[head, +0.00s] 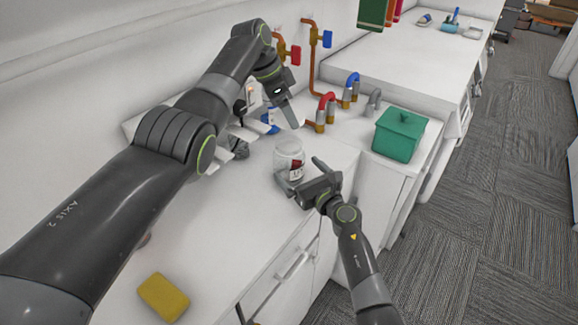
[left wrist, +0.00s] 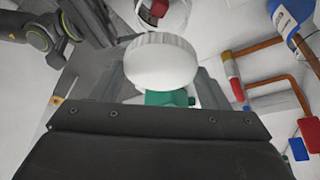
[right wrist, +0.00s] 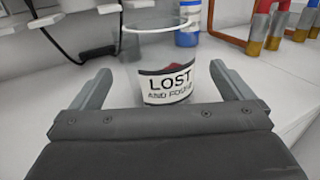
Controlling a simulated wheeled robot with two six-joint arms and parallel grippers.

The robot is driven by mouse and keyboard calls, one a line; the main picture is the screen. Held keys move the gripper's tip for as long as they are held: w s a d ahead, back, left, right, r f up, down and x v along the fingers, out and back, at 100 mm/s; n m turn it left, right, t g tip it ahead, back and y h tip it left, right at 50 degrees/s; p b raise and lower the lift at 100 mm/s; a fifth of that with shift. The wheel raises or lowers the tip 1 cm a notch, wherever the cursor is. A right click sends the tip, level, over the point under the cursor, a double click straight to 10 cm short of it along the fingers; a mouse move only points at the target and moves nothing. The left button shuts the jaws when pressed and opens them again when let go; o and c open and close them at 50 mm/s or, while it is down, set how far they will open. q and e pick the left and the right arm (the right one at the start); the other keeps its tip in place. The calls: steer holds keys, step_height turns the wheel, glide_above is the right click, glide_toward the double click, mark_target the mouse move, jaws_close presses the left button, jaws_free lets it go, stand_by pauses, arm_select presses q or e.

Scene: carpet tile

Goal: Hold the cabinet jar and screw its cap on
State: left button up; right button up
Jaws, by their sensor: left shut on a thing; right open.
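The clear glass jar (head: 289,152) stands upright and open on the white counter. Its "LOST AND FOUND" label (right wrist: 168,85) and something red inside show in the right wrist view. My right gripper (head: 300,174) is open at the jar's near side, its fingers to either side of the jar with gaps. My left gripper (head: 288,110) is above and behind the jar. It is shut on the ribbed white cap (left wrist: 161,62), seen in the left wrist view. The cap is apart from the jar, and I cannot make it out clearly in the head view.
A green lidded box (head: 399,134) stands right of the jar. Pipe fittings with red (head: 326,104) and blue (head: 352,82) parts stand behind. A blue-labelled bottle (right wrist: 188,24) is near the wall. A yellow sponge (head: 163,297) lies at front left. The counter before it is clear.

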steer(key=shift+x, duration=1.85)
steer(key=c, duration=1.4)
arm_select(q)
steer(key=shift+f, duration=2.45)
